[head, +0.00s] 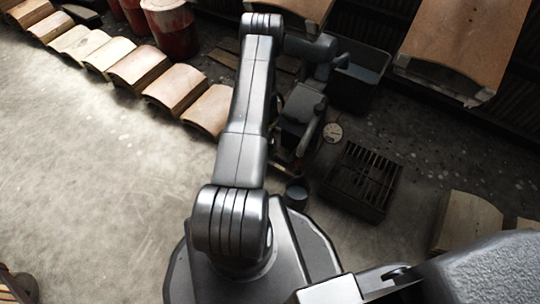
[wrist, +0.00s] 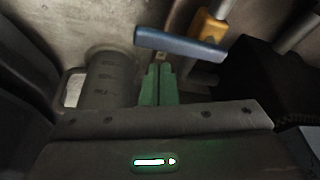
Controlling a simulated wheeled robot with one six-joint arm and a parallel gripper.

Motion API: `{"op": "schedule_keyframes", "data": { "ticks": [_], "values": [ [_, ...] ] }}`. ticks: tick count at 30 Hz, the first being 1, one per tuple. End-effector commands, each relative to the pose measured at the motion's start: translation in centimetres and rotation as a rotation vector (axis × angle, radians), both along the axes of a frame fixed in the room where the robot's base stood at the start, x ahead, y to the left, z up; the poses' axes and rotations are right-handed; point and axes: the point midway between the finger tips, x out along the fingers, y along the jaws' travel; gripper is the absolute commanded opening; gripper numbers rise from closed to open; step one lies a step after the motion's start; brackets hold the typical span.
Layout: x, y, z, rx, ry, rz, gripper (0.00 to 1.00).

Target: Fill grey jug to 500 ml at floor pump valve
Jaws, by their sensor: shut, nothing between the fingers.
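In the wrist view my gripper (wrist: 160,70) shows as two green fingers, shut and empty. A blue lever handle (wrist: 180,43) lies just beyond the fingertips; I cannot tell whether they touch. A yellow valve part (wrist: 207,28) sits on a pipe at its upper right. The grey jug (wrist: 101,75) stands left of the fingers, its handle (wrist: 73,88) to the left and faint marks on its side. Its fill level cannot be seen. In the head view the dark pump (head: 300,115) is partly behind my arm, and my gripper cannot be made out.
A round gauge (head: 332,132) is beside the pump. A slatted dark crate (head: 362,178) and a small dark cylinder (head: 296,193) are nearby on the floor. A dark bin (head: 358,75) stands behind. Curved tan pieces (head: 175,87) line the left; open floor lies in front of them.

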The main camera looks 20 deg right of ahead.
Motion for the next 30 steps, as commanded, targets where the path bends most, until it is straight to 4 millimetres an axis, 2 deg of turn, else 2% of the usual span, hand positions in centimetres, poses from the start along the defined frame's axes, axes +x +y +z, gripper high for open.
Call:
{"op": "schedule_keyframes", "data": {
  "ticks": [9, 15, 21, 30],
  "values": [
    [1.1, 1.9, 6.7, -0.002, -0.003, 0.002, 0.0],
    [1.7, 3.2, 10.4, -0.001, -0.002, 0.002, 0.0],
    [2.0, 3.9, 12.2, 0.0, -0.001, 0.001, 0.0],
    [2.1, 4.0, 12.5, 0.0, 0.0, 0.001, 0.0]
  ]
}}
